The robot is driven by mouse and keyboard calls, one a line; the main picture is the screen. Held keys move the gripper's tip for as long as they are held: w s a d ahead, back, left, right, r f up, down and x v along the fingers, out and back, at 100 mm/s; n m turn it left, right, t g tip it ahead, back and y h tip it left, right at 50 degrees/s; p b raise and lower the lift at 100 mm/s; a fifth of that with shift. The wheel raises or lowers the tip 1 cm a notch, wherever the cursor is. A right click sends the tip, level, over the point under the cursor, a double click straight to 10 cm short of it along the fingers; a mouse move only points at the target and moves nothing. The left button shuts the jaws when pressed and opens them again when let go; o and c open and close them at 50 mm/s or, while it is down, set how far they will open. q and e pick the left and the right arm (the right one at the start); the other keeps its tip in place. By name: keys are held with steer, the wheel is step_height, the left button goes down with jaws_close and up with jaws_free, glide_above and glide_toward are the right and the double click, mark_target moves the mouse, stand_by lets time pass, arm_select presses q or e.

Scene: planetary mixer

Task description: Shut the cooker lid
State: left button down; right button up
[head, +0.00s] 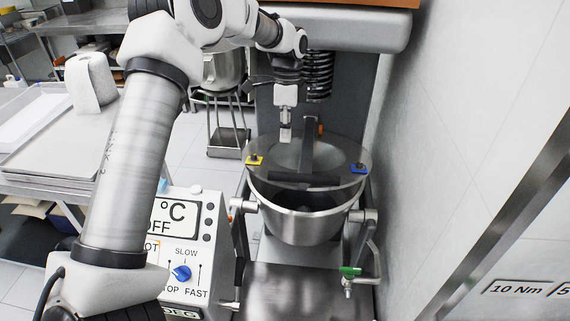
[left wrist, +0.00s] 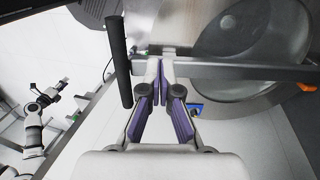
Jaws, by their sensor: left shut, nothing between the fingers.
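The cooker's round grey lid (head: 340,158) is tilted up above the steel bowl (head: 300,226), with a dark gap at the front. Its black bar handle (head: 290,181) crosses the lid's front. In the left wrist view the handle (left wrist: 118,62) is left of my fingers, and part of the lid (left wrist: 225,108) fills the upper right. My left gripper (head: 286,135) is shut and empty, above and behind the handle. Its purple-padded fingers (left wrist: 162,72) overlap a grey bar in the wrist view; I cannot tell whether they touch it.
A control panel (head: 185,245) with a blue knob stands left of the bowl. A wall (head: 470,120) is close on the right. A steel table (head: 60,150) is at the left. A white arm (left wrist: 38,115), likely my right, shows small in the wrist view.

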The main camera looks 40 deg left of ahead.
mark_target(285, 170)
arm_select(q)
steer(key=p+x, duration=0.3)
steer(key=x, duration=0.7)
steer(key=shift+d, duration=0.1)
steer(key=shift+f, duration=0.35)
steer(key=shift+d+f, duration=0.15)
steer(key=shift+f, duration=0.05)
